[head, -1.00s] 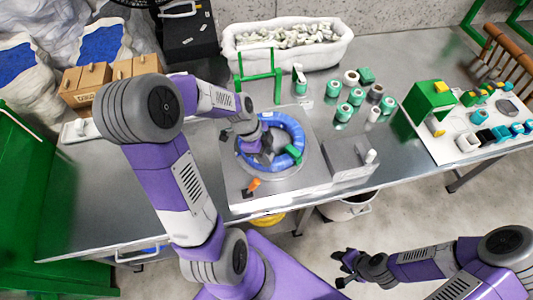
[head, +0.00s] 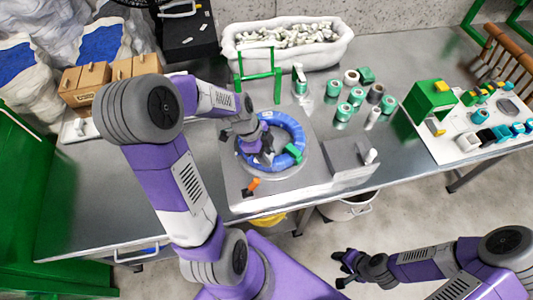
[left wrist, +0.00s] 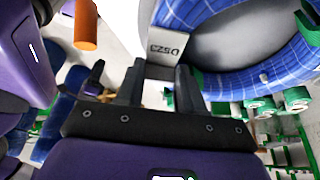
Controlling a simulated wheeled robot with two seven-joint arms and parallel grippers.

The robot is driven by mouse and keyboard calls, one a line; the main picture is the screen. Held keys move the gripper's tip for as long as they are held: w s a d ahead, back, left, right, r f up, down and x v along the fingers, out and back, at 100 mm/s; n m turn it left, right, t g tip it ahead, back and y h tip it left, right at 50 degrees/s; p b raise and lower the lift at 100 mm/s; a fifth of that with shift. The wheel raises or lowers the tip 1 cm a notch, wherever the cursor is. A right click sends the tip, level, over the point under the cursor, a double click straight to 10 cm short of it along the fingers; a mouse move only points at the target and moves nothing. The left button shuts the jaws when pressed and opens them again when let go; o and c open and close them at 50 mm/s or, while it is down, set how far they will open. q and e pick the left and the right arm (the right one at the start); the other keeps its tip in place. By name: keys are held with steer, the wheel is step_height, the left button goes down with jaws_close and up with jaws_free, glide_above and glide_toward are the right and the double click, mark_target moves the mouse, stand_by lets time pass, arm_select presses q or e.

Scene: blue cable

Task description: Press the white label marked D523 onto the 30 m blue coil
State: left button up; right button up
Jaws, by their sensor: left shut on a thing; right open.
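The blue coil (head: 293,130) lies as a ring on a round grey plate (head: 303,172) on the bench. It also fills the upper right of the left wrist view (left wrist: 235,38). My left gripper (head: 265,158) is over the middle of the coil, by its inner edge. In the left wrist view its fingers (left wrist: 160,82) are shut on the white label marked D523 (left wrist: 167,48), which stands out beyond the tips beside the coil. I cannot tell whether label and coil touch. My right gripper (head: 346,268) is open and empty, low in front of the bench.
A green clip (head: 294,152) sits on the coil's right side. An orange-handled piece (head: 253,184) is at the front left of the plate. Several green and white rolls (head: 345,111) stand behind right, and a green frame (head: 260,77) stands behind.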

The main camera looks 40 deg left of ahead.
arm_select(q)
steer(key=shift+s+f, duration=0.1)
stand_by(0.7)
steer(key=o, duration=0.7)
steer(key=shift+c, duration=0.3)
steer(key=o, duration=0.5)
steer(key=shift+o, duration=0.2)
steer(key=shift+r+p, duration=2.2)
steer(key=shift+r, duration=1.35)
